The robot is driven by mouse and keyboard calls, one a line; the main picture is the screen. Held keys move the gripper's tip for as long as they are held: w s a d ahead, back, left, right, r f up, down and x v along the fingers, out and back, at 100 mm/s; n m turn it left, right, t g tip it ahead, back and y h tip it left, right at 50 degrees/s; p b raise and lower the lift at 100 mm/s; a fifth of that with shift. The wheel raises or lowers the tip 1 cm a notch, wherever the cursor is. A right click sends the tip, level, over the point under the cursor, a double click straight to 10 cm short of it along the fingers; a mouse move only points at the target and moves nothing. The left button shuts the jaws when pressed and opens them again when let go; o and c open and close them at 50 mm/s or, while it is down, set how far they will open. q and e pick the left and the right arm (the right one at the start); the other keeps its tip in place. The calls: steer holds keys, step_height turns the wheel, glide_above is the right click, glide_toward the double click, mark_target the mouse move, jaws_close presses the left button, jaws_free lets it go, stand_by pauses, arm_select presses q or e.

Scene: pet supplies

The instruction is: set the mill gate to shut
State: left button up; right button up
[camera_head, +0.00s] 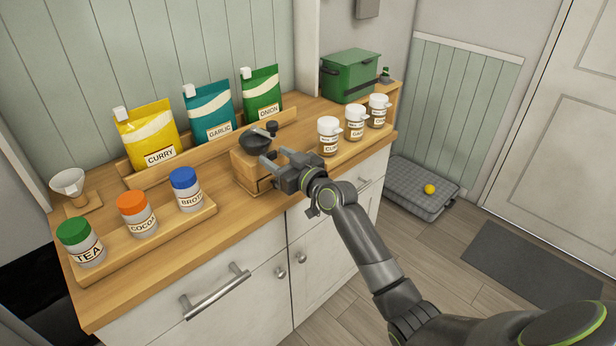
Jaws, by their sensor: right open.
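The mill is a wooden box (242,170) with a black bowl-shaped hopper (256,141) and a small dark knob (271,127) at its top right. It stands on the counter between the pouches and the jars. My right gripper (266,173) is open, with its fingers pointing left at the mill's front right side. I cannot tell whether the fingers touch it. The gripper hides part of the mill's right side, and I cannot make out the gate's setting. My left gripper is not in view.
Jars with coloured lids (134,213) stand in a wooden tray at left. Curry, garlic and onion pouches (208,113) stand behind the mill. White-lidded jars (354,120) stand to its right, near a green box (350,76).

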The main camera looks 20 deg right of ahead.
steer(key=b+v, duration=0.1)
steer(key=v, duration=1.5)
